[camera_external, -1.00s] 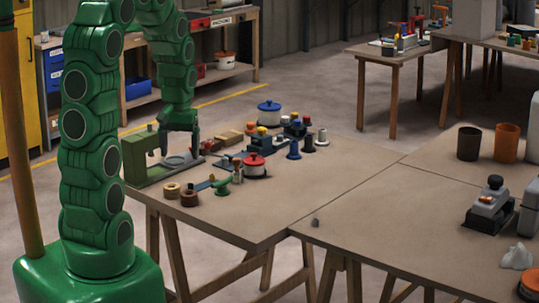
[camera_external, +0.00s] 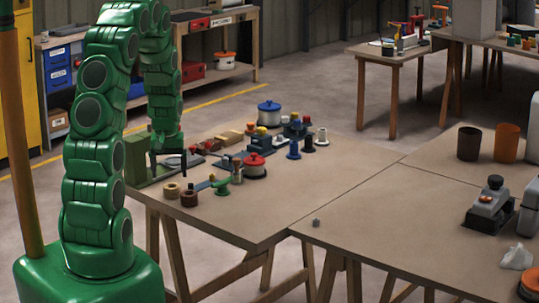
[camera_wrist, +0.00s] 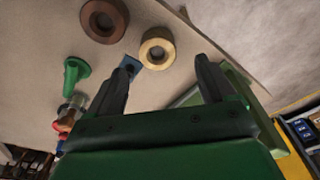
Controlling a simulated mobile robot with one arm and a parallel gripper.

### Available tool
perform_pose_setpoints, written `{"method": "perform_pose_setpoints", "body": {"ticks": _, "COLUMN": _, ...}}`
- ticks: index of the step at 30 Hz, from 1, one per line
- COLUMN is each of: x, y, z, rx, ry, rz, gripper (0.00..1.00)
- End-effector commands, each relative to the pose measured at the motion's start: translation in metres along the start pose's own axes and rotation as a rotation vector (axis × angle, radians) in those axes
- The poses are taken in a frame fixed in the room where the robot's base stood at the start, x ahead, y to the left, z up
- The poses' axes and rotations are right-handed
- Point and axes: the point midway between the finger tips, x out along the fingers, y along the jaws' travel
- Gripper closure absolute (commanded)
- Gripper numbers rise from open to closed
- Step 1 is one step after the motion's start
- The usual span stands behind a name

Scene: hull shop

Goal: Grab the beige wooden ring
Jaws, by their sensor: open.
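The beige wooden ring (camera_external: 172,190) lies flat on the near left corner of the table, beside a brown ring (camera_external: 189,198). In the wrist view the beige ring (camera_wrist: 157,49) is ahead of my fingertips, between them and slightly above, with its hole visible. The brown ring (camera_wrist: 104,19) is up and left of it. My gripper (camera_external: 169,173) hangs above the table, pointing down, just behind the beige ring in the external view. In the wrist view my gripper (camera_wrist: 162,70) has its two fingers wide apart with nothing between them.
A blue flat piece (camera_wrist: 128,68) lies close to the beige ring. A green spool-like piece (camera_external: 222,187) and a red-lidded pot (camera_external: 254,166) stand to the right.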

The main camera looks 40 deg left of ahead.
Motion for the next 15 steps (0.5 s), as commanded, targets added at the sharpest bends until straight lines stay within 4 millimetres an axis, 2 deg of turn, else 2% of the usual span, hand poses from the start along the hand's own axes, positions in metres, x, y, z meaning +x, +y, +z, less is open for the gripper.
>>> {"method": "perform_pose_setpoints", "body": {"ticks": 10, "x": 0.019, "y": 0.001, "z": 0.001, "rx": 0.0, "ry": -0.001, "rz": 0.0, "gripper": 0.16}}
{"method": "perform_pose_setpoints", "body": {"ticks": 15, "x": 0.037, "y": 0.003, "z": 0.003, "rx": 0.0, "ry": -0.006, "rz": -0.002, "gripper": 0.16}}
